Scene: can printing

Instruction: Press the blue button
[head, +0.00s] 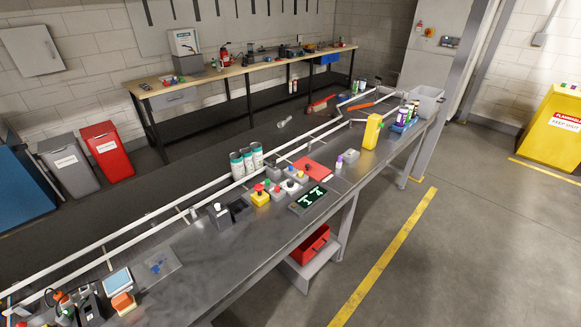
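A cluster of small button boxes stands on the long metal workbench (215,265). It includes a yellow box (260,199) with a red button on top and paler boxes (291,187) with small coloured buttons. The buttons are very small here, and I cannot tell for sure which one is blue. Neither my left nor my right gripper is in view.
A dark display with green digits (308,199) lies in front of the boxes. White cans (248,161) stand behind them. A tall yellow device (371,131) stands farther right. A red crate (310,245) sits below the bench.

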